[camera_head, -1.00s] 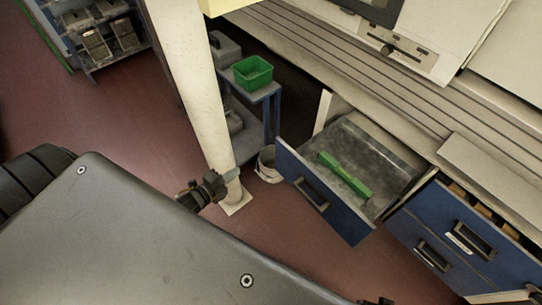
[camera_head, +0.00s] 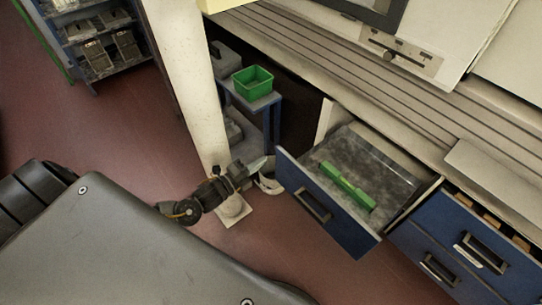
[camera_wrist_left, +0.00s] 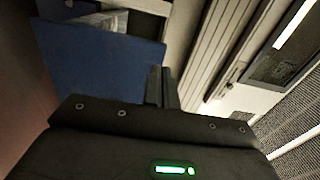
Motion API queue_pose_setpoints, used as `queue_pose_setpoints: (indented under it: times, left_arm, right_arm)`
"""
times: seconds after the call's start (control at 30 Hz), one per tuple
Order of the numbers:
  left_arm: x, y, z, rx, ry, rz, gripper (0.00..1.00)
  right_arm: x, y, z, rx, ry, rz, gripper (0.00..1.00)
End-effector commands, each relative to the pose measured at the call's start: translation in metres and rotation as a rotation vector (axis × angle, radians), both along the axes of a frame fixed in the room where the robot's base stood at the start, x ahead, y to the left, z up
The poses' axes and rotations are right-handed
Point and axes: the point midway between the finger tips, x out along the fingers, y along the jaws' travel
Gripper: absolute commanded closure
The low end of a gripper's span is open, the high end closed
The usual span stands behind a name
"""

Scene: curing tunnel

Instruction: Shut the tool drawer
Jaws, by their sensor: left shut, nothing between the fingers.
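The tool drawer (camera_head: 335,218) stands pulled out from under the bench, its blue front with a dark handle facing me. A green block-like tool (camera_head: 347,186) lies on its grey floor. My left gripper (camera_head: 264,163) is shut and empty, just left of the drawer front's far left corner, with a small gap showing. In the left wrist view, the shut fingers (camera_wrist_left: 161,86) point ahead beside the right edge of the blue drawer front (camera_wrist_left: 98,66). Whether they touch it I cannot tell. My right gripper is not in view.
A cream post (camera_head: 190,90) stands close behind my left wrist. A blue trolley with a green bin (camera_head: 253,82) is beyond it. Blue closed drawers (camera_head: 450,245) are to the right. A white bucket (camera_head: 268,185) is by the gripper. Red floor is clear at left.

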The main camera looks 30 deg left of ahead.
Motion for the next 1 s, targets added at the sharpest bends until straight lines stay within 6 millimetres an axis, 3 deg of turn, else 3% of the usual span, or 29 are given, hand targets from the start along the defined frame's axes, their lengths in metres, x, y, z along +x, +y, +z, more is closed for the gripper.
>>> queue_pose_setpoints:
  times: [0.1, 0.33, 1.0]
  left_arm:
    - [0.021, -0.008, 0.0, -0.001, -0.002, 0.0, 1.0]
    - [0.044, -0.017, 0.0, 0.0, 0.001, 0.0, 1.0]
    - [0.053, -0.015, 0.0, 0.0, 0.001, 0.013, 1.0]
  right_arm:
    - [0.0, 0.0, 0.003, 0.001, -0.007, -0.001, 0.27]
    - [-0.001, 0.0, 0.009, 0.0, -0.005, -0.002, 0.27]
    - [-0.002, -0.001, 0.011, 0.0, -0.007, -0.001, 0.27]
